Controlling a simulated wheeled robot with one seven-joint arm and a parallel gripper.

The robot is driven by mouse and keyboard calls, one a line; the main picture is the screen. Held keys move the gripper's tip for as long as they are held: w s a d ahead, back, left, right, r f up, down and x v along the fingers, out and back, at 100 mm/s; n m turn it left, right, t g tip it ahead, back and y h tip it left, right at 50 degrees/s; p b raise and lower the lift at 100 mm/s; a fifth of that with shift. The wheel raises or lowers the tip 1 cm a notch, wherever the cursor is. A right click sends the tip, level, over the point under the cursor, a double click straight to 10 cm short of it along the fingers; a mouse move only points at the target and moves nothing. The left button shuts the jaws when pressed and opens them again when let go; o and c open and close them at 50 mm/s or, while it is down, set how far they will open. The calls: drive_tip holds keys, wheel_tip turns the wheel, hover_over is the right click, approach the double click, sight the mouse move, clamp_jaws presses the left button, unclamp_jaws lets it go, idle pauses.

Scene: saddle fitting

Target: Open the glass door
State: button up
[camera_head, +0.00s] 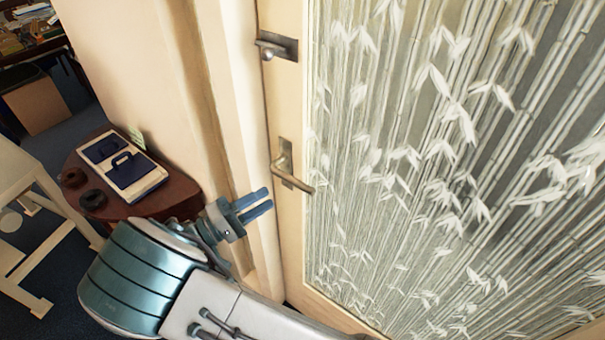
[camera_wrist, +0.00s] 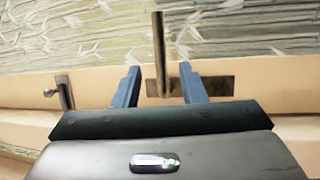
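The glass door (camera_head: 440,150) has a cream frame and a pane etched with white bamboo. It looks shut against its frame. Its metal lever handle (camera_head: 293,176) sits on a plate at the door's left edge, and the lever points right and slightly down. My gripper (camera_head: 262,202) is just left of the handle and a little below it, with its two blue fingers apart and empty. In the wrist view the handle's lever (camera_wrist: 159,55) lines up between the open fingertips (camera_wrist: 161,78), beyond them. I see no contact with the handle.
A metal latch (camera_head: 277,46) with a knob is higher on the door edge; it also shows in the wrist view (camera_wrist: 64,92). A brown side table (camera_head: 180,200) holds a white-and-blue case (camera_head: 122,165) and dark round items. A white stool (camera_head: 28,175) stands at left.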

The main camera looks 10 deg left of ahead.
sight(302, 178)
drive_tip(key=p+x, duration=0.3)
drive_tip(key=x, duration=0.8)
clamp_jaws()
